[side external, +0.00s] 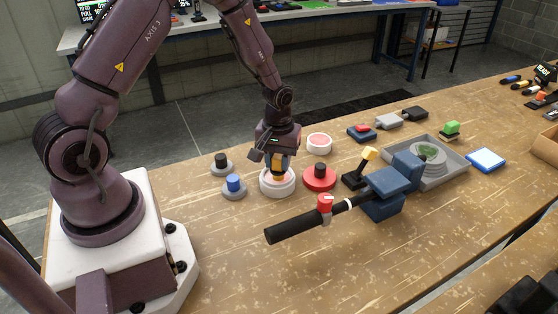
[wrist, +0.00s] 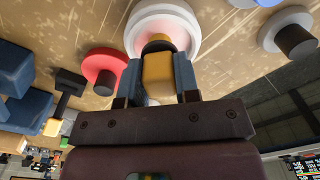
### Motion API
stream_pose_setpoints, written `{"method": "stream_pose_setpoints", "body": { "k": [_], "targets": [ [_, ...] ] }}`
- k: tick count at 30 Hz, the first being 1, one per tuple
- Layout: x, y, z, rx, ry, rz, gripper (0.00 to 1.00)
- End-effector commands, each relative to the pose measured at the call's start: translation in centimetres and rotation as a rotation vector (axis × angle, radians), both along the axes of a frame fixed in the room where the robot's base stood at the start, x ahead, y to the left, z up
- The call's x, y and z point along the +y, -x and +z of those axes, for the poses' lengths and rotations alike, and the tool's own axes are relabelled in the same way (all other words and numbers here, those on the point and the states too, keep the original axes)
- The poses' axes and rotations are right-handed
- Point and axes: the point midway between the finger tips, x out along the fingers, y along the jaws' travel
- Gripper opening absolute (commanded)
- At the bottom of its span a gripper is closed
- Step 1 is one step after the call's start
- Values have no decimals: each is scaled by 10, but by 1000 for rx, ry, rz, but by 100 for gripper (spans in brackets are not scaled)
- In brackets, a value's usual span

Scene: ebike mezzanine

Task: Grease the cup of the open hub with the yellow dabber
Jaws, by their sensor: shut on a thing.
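My gripper (wrist: 158,82) points down and is shut on a yellow block-shaped handle (wrist: 157,73), apparently the yellow dabber, which also shows in the side view (side external: 278,177). It is over a round white tub (side external: 277,188), seen in the wrist view too (wrist: 137,20). The dabber's lower end overlaps the tub's middle; I cannot tell if it touches inside. I cannot tell for certain which part is the open hub.
A red disc with black knob (side external: 319,182) stands close right of the tub; a white tub with pink top (side external: 319,142) is behind. Grey discs with blue (side external: 234,183) and black (side external: 221,160) knobs are left. A blue vise (side external: 385,190) holds a black-handled bar (side external: 300,223).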

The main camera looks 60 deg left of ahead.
Motion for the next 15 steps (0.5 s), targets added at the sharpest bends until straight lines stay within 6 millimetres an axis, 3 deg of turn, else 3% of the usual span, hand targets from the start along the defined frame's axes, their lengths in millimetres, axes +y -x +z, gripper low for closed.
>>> {"method": "stream_pose_setpoints", "body": {
  "k": [15],
  "targets": [
    [13, 1, 0, 2, -1, 2, 11]
  ]
}}
